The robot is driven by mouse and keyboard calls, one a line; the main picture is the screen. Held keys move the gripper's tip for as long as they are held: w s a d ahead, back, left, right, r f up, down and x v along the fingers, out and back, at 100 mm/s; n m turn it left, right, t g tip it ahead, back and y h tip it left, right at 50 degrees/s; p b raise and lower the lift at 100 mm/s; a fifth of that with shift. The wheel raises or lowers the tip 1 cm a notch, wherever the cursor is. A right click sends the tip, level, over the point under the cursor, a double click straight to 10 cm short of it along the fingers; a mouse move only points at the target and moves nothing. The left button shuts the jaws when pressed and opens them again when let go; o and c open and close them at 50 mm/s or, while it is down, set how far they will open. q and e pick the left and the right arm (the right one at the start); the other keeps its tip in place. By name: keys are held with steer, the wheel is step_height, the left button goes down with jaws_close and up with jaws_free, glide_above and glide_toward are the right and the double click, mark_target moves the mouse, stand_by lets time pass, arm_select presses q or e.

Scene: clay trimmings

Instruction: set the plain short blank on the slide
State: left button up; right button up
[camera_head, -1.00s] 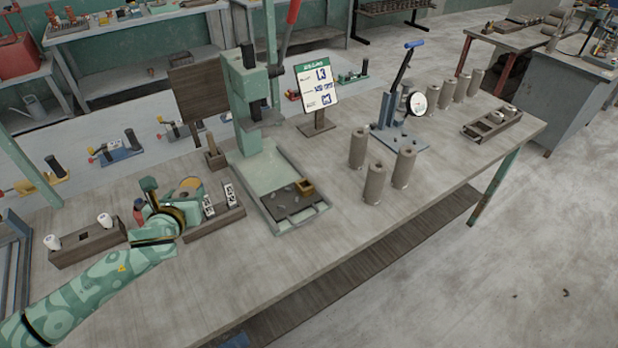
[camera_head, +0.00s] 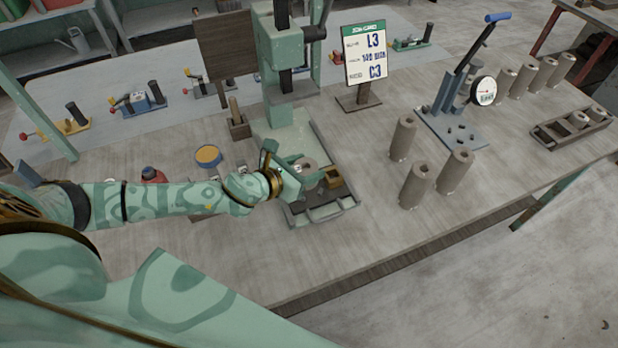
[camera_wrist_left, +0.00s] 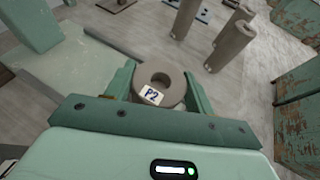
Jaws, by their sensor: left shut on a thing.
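My left gripper (camera_head: 303,174) is shut on a short grey-brown blank (camera_wrist_left: 175,90), a thick ring with a round hole and a white "P2" tag. In the left wrist view the blank sits between the two green fingers. In the head view my left gripper and the blank are over the front of the green press (camera_head: 270,120). Below them is the dark slide plate (camera_head: 297,211) with a small brass-coloured block (camera_head: 322,184) on its right part. My arm and gripper hide much of the plate. I cannot tell whether the blank touches it. My right gripper is not in view.
Several tall grey cylinders (camera_head: 416,185) stand to the right, near a blue-handled gauge stand (camera_head: 450,125). A sign (camera_head: 364,55) reading "L3" and "C3" stands behind. A yellow-topped round pot (camera_head: 208,156) is left of the press. The table front right of the press is clear.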

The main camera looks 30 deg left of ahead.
mark_target(307, 169)
arm_select(q)
steer(key=f, duration=0.1)
steer(key=w+f, duration=0.1)
steer(key=w+f+b, duration=0.1)
steer(key=shift+a+f, duration=0.25)
steer(key=shift+a, duration=0.1)
steer(key=shift+w+a+f+b, duration=0.15)
steer(key=shift+w+f+b, duration=0.15)
steer(key=shift+w+f, duration=0.1)
step_height(307, 169, down, 4)
steer(key=shift+w+r+b, duration=0.15)
steer(key=shift+r+b, duration=0.1)
steer(key=shift+b, duration=0.75)
steer(key=shift+r, duration=0.15)
steer(key=o, duration=1.2)
steer(key=shift+f, duration=0.2)
steer(key=shift+c, duration=0.2)
